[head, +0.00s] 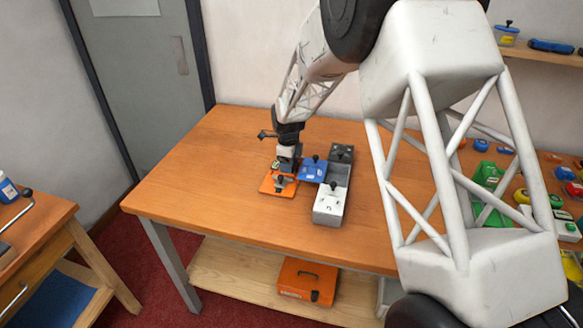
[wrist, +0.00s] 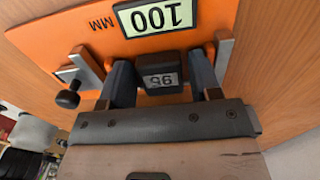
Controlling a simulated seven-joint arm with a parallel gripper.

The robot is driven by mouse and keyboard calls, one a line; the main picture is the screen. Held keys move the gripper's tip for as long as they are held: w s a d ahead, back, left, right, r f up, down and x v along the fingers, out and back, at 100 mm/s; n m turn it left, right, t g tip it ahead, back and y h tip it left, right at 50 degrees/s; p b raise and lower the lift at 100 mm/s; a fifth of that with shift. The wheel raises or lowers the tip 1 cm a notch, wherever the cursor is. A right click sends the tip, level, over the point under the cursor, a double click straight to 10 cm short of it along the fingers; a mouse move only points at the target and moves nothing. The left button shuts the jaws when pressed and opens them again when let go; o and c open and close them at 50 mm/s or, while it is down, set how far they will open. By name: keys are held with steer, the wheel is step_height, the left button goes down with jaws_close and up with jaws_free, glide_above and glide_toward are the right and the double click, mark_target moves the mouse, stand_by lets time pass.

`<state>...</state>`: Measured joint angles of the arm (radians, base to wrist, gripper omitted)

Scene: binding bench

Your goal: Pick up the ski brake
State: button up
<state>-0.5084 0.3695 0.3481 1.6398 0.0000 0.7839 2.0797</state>
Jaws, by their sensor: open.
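What looks like the ski brake is a small dark block (wrist: 160,78) with a pale label reading 95, in the middle of the wrist view. Silver metal pieces show on both sides, the left one with a black knob (wrist: 68,98); I cannot tell whether they join the block. It sits at an orange plate (wrist: 50,38) labelled 100 MM, which lies on the bench in the head view (head: 267,187). My gripper (wrist: 163,80) is open, with one finger on each side of the block. In the head view my gripper (head: 287,170) is low over the plate and hides part of it.
A blue piece (head: 313,171) stands right of the plate, close to it. Beyond it is a grey tray-like fixture (head: 328,208) with a dark rear part (head: 341,153). Colourful items (head: 487,178) crowd the bench's right side. The bench's left part (head: 190,180) is clear.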

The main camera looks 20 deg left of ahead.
steer(key=c, duration=0.7)
steer(key=shift+c, duration=0.2)
steer(key=shift+r, duration=0.1)
step_height(320, 180, up, 10)
stand_by(0.3)
stand_by(0.5)
steer(key=s+d, duration=0.1)
steer(key=d, duration=0.7)
steer(key=s+d+f, duration=0.1)
steer(key=s+d, duration=0.1)
steer(key=d, duration=0.6)
steer(key=shift+s+d, duration=0.2)
steer(key=shift+s, duration=0.05)
